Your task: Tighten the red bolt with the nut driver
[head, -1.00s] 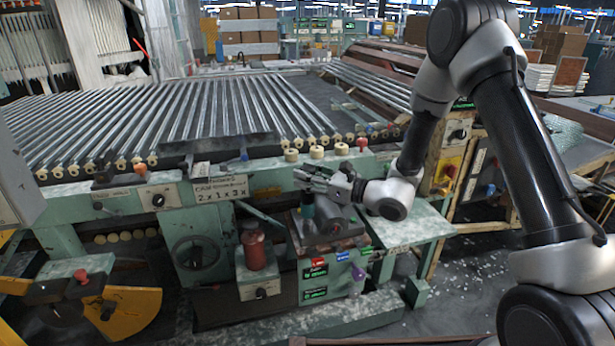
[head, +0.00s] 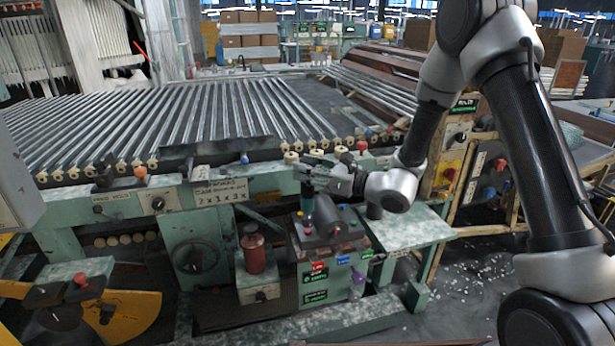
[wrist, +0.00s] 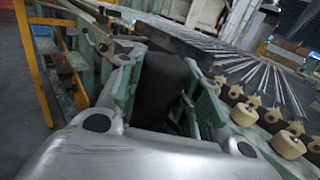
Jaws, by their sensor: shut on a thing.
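In the wrist view the dark handle (wrist: 168,88) fills the gap between my fingers. The tool's lower end is hard to make out, so I cannot tell whether it touches anything.
A dark grey cylinder (head: 327,215) lies on the box top, close to the tool. A pale green side table (head: 415,232) stands to the right. A red canister (head: 254,254) is to the left. The roller conveyor (head: 180,115) with cream knobs is behind.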

